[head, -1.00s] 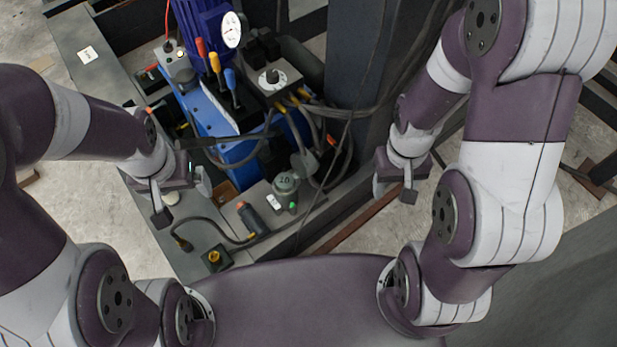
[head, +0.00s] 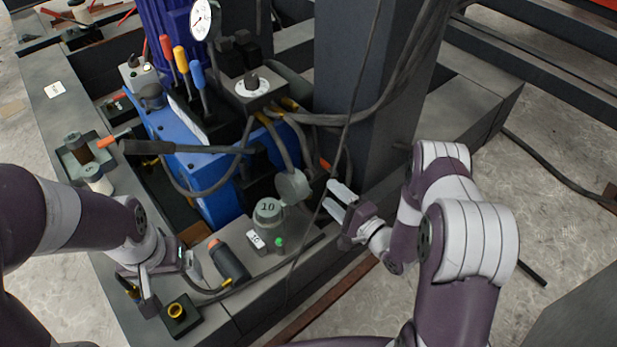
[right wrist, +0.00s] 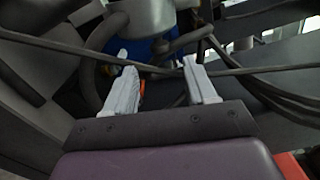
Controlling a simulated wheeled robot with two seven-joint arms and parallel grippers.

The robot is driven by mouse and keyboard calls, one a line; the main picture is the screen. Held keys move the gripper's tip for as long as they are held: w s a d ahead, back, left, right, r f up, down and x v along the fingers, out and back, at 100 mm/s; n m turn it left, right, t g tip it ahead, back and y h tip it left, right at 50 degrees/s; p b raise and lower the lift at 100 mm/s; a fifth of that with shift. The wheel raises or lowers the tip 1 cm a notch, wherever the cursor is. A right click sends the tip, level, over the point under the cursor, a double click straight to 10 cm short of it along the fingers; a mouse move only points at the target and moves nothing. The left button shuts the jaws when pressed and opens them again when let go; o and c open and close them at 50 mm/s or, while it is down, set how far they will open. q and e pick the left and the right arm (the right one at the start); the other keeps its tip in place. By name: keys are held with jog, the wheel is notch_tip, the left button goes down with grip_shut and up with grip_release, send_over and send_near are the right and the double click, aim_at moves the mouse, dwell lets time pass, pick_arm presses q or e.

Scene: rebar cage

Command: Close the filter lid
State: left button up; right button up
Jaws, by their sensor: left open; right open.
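The filter looks like the grey canister (head: 268,212) marked "10" on the low deck in front of the blue machine. A round grey disc (head: 293,187), which looks like its lid, stands tilted up at its back right, apart from the canister's top. My right gripper (head: 338,200) is open and empty, to the right of the disc, with its fingers toward it. In the right wrist view its two pale fingers (right wrist: 162,85) are spread, with a cable crossing at their tips. My left gripper (head: 170,280) is open above the deck, left of the canister.
A dark cylinder with an orange end (head: 230,262) and a black block with a yellow socket (head: 180,313) lie near my left gripper. Hoses hang behind the disc. A thin cable (head: 318,215) runs down beside my right gripper. A dark column (head: 365,95) stands behind.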

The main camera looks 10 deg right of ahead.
aim_at(311, 178)
jog(key=b+x, duration=0.1)
jog(key=x, duration=0.3)
jog(key=b+x, duration=0.2)
jog(key=x, duration=0.2)
jog(key=shift+w+a+f, duration=0.1)
jog(key=shift+w+f, duration=0.1)
jog(key=shift+w, duration=0.05)
jog(key=shift+w+a+r, duration=0.15)
jog(key=shift+w+a, duration=0.15)
jog(key=shift+w, duration=0.25)
grip_shut()
